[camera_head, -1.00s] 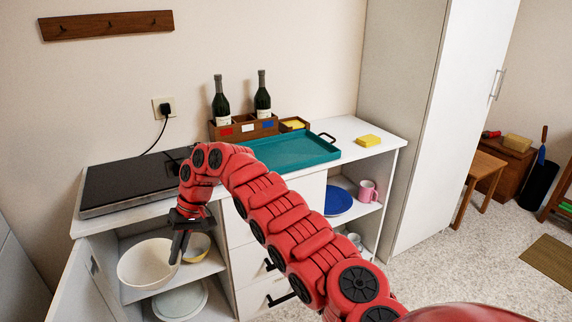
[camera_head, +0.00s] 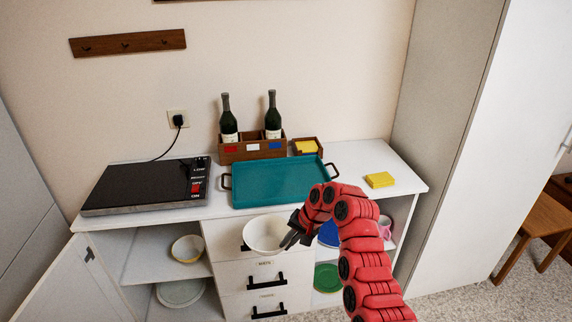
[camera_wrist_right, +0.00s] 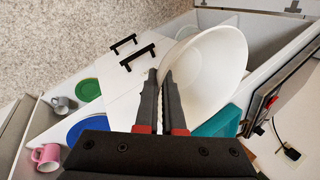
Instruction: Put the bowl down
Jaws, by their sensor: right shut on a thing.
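The white bowl (camera_head: 266,234) is in my right gripper (camera_head: 290,238), in front of the top drawer and just below the counter's front edge. The right gripper is shut on the bowl's rim. In the right wrist view the bowl (camera_wrist_right: 215,72) hangs tilted from the fingers (camera_wrist_right: 167,80). The counter top (camera_head: 215,207) has a teal tray (camera_head: 275,182) on it, behind and above the bowl. My left gripper does not show in either view.
A black cooktop (camera_head: 148,186) covers the counter's left part. A wooden box (camera_head: 250,150) with two bottles stands behind the tray. A yellow sponge (camera_head: 380,180) lies at right. The left cupboard is open, with a smaller bowl (camera_head: 188,249) on its shelf.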

